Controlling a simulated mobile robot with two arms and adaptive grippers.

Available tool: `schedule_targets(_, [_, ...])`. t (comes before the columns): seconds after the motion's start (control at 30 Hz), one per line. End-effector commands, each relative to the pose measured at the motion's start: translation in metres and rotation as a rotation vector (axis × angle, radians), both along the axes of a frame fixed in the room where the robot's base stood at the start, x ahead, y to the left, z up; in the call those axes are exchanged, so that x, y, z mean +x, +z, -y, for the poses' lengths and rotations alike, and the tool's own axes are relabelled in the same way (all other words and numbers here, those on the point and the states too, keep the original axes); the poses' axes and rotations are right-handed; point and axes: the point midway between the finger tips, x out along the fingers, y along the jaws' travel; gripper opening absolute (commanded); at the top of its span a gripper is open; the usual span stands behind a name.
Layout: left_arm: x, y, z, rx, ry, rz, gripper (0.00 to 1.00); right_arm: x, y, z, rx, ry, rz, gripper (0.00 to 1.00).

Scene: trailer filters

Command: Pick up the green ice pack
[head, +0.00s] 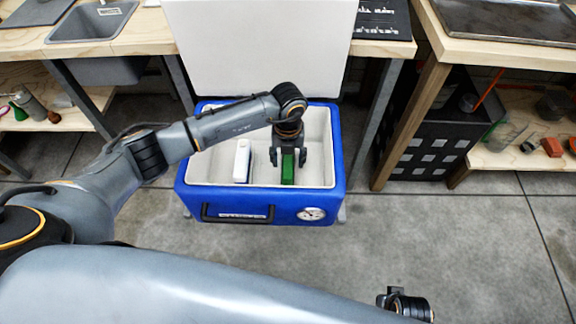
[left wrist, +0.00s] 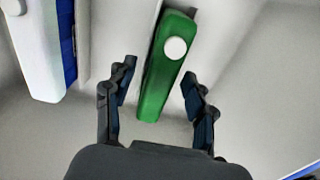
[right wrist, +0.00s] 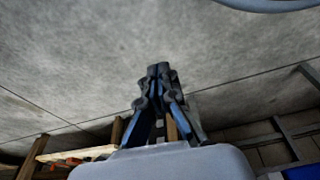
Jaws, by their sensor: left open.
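The green ice pack (head: 288,172) stands on edge inside the open blue cooler (head: 257,207). In the left wrist view the green ice pack (left wrist: 163,75) shows as a narrow green block with a white round cap. My left gripper (head: 288,157) reaches down into the cooler above the pack. It is open, with one finger on each side of the pack; the left wrist view shows gaps between the fingers (left wrist: 158,78) and the pack. My right gripper (right wrist: 158,72) has its fingertips together, with nothing seen between them; its arm end is low at the right in the head view.
A white ice pack (head: 241,160) stands in the cooler left of the green one. The raised white lid (head: 262,50) is behind. Wooden benches stand on both sides, with a black crate (head: 425,135) at the right. The concrete floor in front is clear.

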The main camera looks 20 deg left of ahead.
Motion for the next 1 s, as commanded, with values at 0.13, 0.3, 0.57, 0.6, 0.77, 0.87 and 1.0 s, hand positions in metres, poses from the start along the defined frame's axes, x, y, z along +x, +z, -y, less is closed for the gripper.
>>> schedule_targets(0.13, [0.000,0.000,0.000,0.000,0.000,0.000,0.38,0.000,0.000,0.000,0.000,0.000,0.000,0.00])
schedule_targets(0.3, [0.000,0.001,0.000,0.000,0.000,0.000,0.04,0.000,0.000,0.000,0.000,0.000,0.000,0.00])
schedule_targets(0.57, [0.001,0.001,0.000,-0.001,0.000,0.001,0.00,0.000,0.000,0.000,0.000,0.000,-0.001,0.00])
schedule_targets(0.6, [0.001,0.002,0.000,-0.001,0.001,0.001,0.00,0.000,0.000,0.000,0.000,0.000,-0.001,0.00])
schedule_targets(0.77, [0.002,0.015,0.000,-0.002,0.001,0.005,0.00,0.000,0.000,0.000,0.001,0.000,0.004,0.00])
schedule_targets(0.87, [0.002,0.034,0.000,-0.002,-0.001,0.006,0.00,-0.009,-0.016,0.001,-0.001,0.002,-0.012,0.00])
schedule_targets(1.0, [0.002,0.063,0.000,-0.002,0.000,0.006,0.00,-0.015,-0.028,0.002,-0.002,0.003,-0.019,0.00])
